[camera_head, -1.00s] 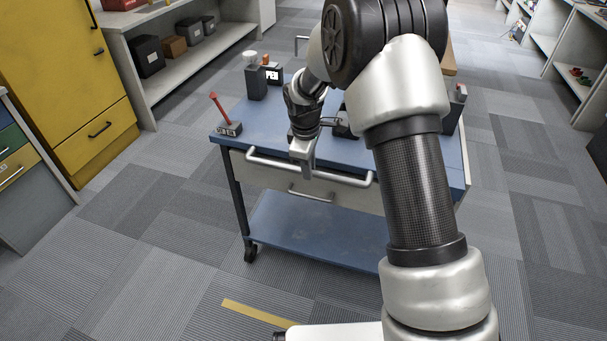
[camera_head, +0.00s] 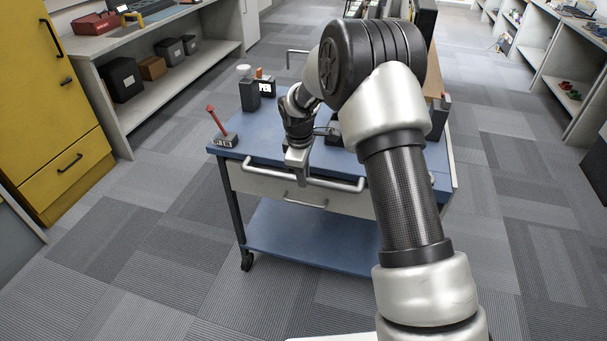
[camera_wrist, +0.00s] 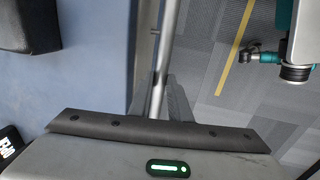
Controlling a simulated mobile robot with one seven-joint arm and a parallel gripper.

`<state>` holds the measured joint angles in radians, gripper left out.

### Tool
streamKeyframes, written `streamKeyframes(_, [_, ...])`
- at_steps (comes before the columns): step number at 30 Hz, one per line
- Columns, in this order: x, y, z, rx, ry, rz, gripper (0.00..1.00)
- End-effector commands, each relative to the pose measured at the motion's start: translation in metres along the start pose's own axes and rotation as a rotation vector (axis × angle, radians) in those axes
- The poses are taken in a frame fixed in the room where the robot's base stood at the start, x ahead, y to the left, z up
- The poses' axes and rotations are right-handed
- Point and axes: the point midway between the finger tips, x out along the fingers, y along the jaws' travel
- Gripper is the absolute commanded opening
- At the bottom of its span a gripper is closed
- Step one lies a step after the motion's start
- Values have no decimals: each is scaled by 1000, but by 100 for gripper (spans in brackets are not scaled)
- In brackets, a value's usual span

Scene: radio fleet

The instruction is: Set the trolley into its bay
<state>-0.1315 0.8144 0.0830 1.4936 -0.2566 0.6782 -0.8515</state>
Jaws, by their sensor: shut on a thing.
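The trolley (camera_head: 345,185) has a blue top, a pale drawer, a blue lower shelf and dark castors. Its grey bar handle (camera_head: 335,184) runs along the near side. My gripper (camera_head: 297,160) is shut on this handle, left of its middle. In the wrist view the handle (camera_wrist: 170,40) runs into my gripper (camera_wrist: 158,95), beside the blue top (camera_wrist: 95,70). My arm hides the trolley's right part. I cannot make out a marked bay in the head view.
A small base with a red stick (camera_head: 224,139) and a dark holder (camera_head: 249,94) stand on the trolley. A yellow cabinet (camera_head: 75,150) and grey shelving (camera_head: 165,75) stand left, more shelving (camera_head: 545,75) right. Carpet (camera_head: 510,220) is open between. The wrist view shows a yellow floor stripe (camera_wrist: 235,45).

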Motion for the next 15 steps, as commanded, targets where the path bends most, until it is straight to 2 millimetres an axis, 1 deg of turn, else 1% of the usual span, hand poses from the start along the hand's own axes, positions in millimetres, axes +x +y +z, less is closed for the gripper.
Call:
streamKeyframes(13, [0,-1,1,1,-2,-2,0])
streamKeyframes(14, [0,-1,1,1,-2,-2,19])
streamKeyframes(15, [0,-1,1,1,-2,-2,25])
